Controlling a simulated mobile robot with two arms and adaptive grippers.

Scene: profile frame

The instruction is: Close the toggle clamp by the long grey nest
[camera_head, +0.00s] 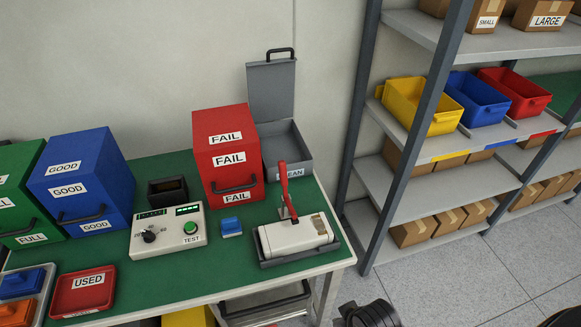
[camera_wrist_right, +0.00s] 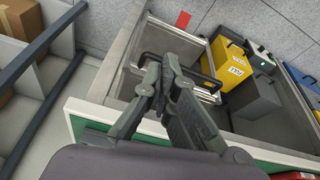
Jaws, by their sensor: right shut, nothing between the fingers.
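The long grey nest (camera_head: 265,262) sits near the right end of the green-topped table, with a white block (camera_head: 293,233) lying in it. The toggle clamp's red handle (camera_head: 284,185) stands upright at the nest's back edge, beside the block. The clamp and nest do not show clearly in the right wrist view. My right gripper (camera_wrist_right: 164,82) is shut and empty, seen above the table's edge and the space under it. In the head view only a dark part of my right arm shows at the bottom edge. My left gripper is out of view.
Left of the nest are a blue piece (camera_head: 231,227) and a tester (camera_head: 168,231). A red FAIL bin (camera_head: 226,150) and a grey lidded CLEAN box (camera_head: 287,150) stand behind. A shelf rack (camera_head: 400,150) stands to the right. A yellow bin (camera_wrist_right: 236,80) is below the table.

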